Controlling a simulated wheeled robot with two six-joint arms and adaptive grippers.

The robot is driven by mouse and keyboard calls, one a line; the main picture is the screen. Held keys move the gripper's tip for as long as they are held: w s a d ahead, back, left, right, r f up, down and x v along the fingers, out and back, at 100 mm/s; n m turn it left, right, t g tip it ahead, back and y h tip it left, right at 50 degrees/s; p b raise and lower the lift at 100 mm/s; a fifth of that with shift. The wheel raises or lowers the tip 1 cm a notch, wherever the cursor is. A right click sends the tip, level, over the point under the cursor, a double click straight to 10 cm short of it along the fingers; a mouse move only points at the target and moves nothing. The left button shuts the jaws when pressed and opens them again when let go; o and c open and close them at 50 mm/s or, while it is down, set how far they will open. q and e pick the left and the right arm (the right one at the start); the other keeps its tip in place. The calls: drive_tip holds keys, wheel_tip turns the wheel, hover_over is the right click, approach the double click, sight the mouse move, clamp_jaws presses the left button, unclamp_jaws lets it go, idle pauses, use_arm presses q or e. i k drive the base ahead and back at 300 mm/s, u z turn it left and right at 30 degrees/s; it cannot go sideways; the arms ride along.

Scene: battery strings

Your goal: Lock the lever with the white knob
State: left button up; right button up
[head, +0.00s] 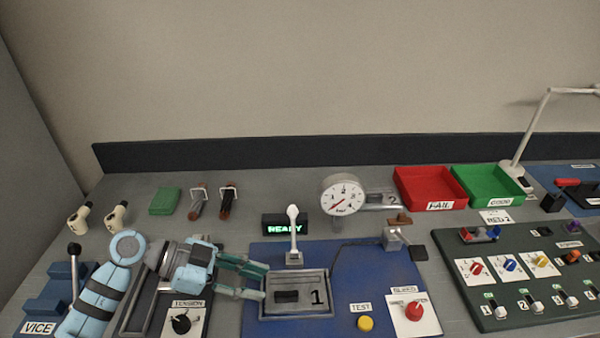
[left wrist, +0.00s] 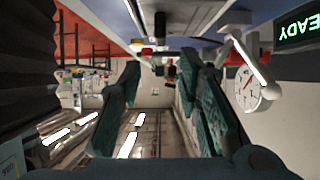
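The lever with the white knob (head: 292,213) stands upright on a small grey base behind the tray marked 1 (head: 317,308), in front of the READY display. My left gripper (head: 262,283) is open and empty, with its green fingers pointing right. Its fingertips are by the left edge of the tray, below and left of the lever in the head view, and apart from its knob. In the left wrist view, a pale lever (left wrist: 250,60) shows right of the open fingers (left wrist: 160,72), outside the gap between them. My right gripper is not in view.
A round gauge (head: 344,197) stands behind the lever to the right. The yellow TEST button (head: 365,323) and red BLEED knob (head: 413,310) are at front right. The black TENSION knob (head: 181,323) lies below my left wrist. A blue vice (head: 50,290) stands far left.

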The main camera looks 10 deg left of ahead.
sight(292, 211)
drive_tip(key=k, duration=1)
